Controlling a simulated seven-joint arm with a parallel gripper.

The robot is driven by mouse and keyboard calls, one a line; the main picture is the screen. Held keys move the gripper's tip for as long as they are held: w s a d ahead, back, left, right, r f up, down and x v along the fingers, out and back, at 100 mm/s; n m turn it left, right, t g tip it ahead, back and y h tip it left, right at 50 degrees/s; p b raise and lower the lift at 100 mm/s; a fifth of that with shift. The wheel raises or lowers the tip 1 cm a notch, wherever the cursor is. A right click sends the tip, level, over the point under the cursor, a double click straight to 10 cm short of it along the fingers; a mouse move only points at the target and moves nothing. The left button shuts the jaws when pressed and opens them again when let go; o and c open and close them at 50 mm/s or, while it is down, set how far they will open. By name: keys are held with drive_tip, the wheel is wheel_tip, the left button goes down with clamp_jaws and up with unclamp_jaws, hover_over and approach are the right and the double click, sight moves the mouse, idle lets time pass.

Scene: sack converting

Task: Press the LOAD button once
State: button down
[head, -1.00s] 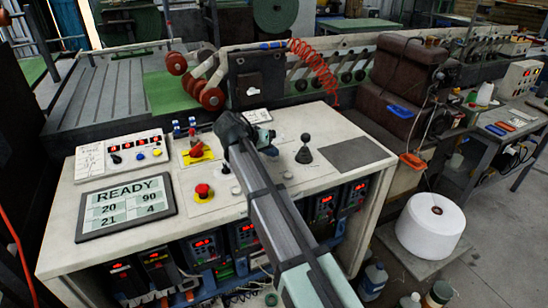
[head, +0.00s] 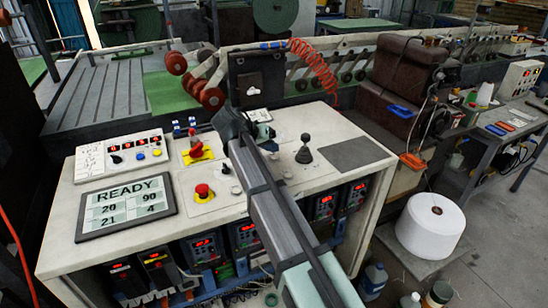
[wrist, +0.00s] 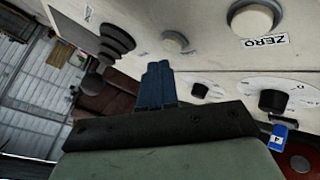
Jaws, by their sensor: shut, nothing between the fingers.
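My gripper shows in the wrist view with its blue fingers (wrist: 160,82) shut and empty, pointing at the pale control panel. Another white button (wrist: 255,18) at the upper right is labelled ZERO. No LOAD label is legible in either view. In the head view my gripper (head: 264,136) is over the console top (head: 345,128), left of the black joystick (head: 305,149); my arm hides part of the panel, and the fingertips are not clear.
A red mushroom button (head: 202,191) and a red lever on a yellow plate (head: 197,154) stand left of my arm. A tilted READY display (head: 126,206) is at the console's front left. In the wrist view a black knob (wrist: 272,99) lies right of the fingers.

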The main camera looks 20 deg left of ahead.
sight(271, 158)
drive_tip(key=shift+r, duration=2.45)
